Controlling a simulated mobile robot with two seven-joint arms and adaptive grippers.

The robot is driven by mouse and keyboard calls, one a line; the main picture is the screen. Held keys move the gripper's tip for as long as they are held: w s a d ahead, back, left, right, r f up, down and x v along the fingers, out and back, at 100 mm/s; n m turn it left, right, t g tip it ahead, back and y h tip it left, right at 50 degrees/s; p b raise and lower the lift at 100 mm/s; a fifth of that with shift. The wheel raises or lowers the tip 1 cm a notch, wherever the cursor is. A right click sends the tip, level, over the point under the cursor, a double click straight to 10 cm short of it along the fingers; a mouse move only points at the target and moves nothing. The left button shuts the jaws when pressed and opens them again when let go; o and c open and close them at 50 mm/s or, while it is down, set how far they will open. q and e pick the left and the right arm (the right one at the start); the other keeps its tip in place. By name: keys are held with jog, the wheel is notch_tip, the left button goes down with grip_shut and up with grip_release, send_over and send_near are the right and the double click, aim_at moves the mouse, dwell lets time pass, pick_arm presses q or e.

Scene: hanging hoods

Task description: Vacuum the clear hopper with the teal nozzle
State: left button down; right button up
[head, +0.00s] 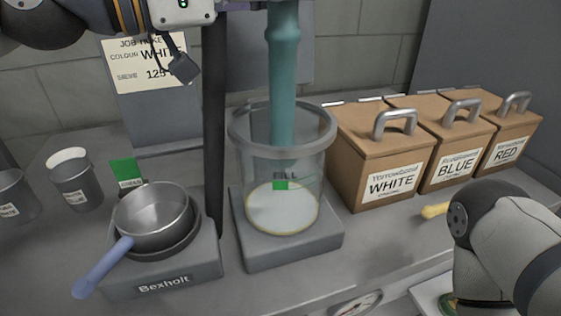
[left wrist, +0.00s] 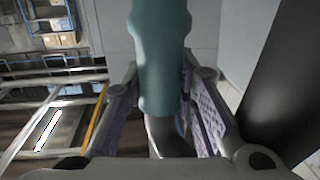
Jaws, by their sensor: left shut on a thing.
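The clear hopper (head: 250,160) stands on a grey base in the middle of the bench in the head view. A pale layer (head: 282,212) covers its bottom, and its front has a FILL mark with a green patch. The teal nozzle (head: 283,60) comes down upright from above through the open rim. Its lower end is inside the hopper, seemingly above the pale layer; contact cannot be told. In the left wrist view my left gripper (left wrist: 165,110) is shut on the teal nozzle (left wrist: 158,50). My right arm shows at the lower right, but its gripper is out of view.
A dark post (head: 213,110) stands just left of the hopper. A scale (head: 165,272) holds a metal pan (head: 152,215) with a blue handle. Brown lidded boxes marked WHITE (head: 385,160), BLUE (head: 450,130) and RED (head: 505,125) stand right. Grey cups (head: 77,185) stand left.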

pick_arm(q)
notch_tip(320, 180, up, 11)
jog(key=shift+f+p, duration=0.1)
jog(key=shift+p, duration=0.95)
pick_arm(e)
jog(key=w+r+t, duration=0.1)
jog(key=w+r, duration=0.1)
jog(key=shift+w+r, duration=0.35)
pick_arm(q)
jog(key=shift+f, duration=0.1)
